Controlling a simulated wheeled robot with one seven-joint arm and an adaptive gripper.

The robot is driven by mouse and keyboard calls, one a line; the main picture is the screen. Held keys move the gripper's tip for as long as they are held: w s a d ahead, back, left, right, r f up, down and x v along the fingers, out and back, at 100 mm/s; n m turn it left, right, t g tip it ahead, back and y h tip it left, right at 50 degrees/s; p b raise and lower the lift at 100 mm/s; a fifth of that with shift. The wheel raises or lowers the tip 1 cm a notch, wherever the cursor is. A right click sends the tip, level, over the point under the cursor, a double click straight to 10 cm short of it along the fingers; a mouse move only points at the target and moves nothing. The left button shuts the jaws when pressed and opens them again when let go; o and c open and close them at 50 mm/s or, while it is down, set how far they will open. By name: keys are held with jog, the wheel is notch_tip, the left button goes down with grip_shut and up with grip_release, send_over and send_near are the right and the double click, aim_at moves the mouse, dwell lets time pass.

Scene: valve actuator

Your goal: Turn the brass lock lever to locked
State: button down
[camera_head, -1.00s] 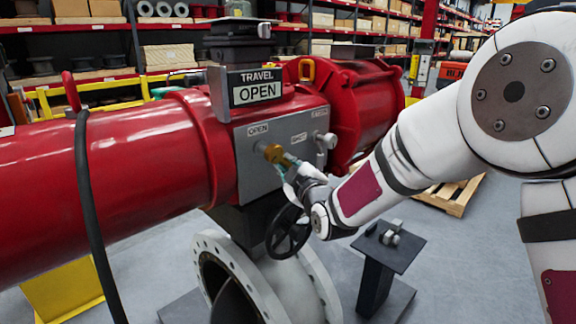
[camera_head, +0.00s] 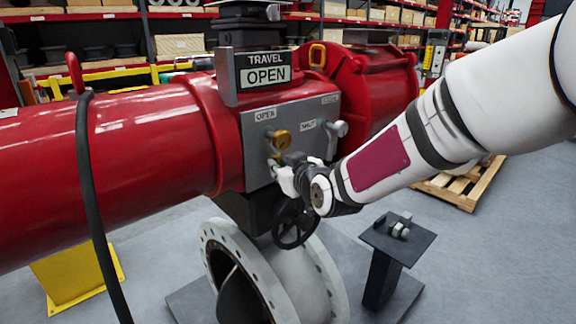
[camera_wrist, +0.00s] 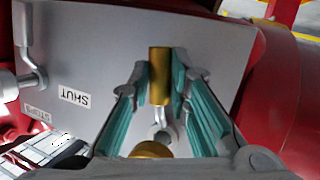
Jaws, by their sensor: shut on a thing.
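The grey valve panel (camera_head: 253,150) carries an OPEN label (camera_head: 265,115) and a SHUT label (camera_head: 308,124). A round brass piece (camera_head: 281,139) sits just below and between them; a rounded brass piece (camera_wrist: 152,149) also shows at the bottom of the wrist view. In the wrist view, where the SHUT label (camera_wrist: 75,96) is upside down, the brass lock lever's cylindrical grip (camera_wrist: 159,75) stands between the teal-padded fingers of my gripper (camera_wrist: 160,85). My gripper is shut on it. In the head view my gripper (camera_head: 284,176) is low on the panel, partly hiding the lever.
A grey lever (camera_head: 338,129) sticks out at the panel's right, close beside my arm. A dark handwheel (camera_head: 294,224) is just below my gripper. The TRAVEL sign (camera_head: 265,75) reads OPEN. A black pedestal (camera_head: 394,240) stands at the lower right.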

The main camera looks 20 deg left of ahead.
jog(key=shift+s+a+m+g+b, duration=0.2)
jog(key=shift+s+m+g+b, duration=0.1)
jog(key=shift+s+m+g, duration=0.25)
jog(key=c, duration=1.5)
grip_release()
jog(key=v, duration=1.2)
jog(key=shift+f, duration=0.15)
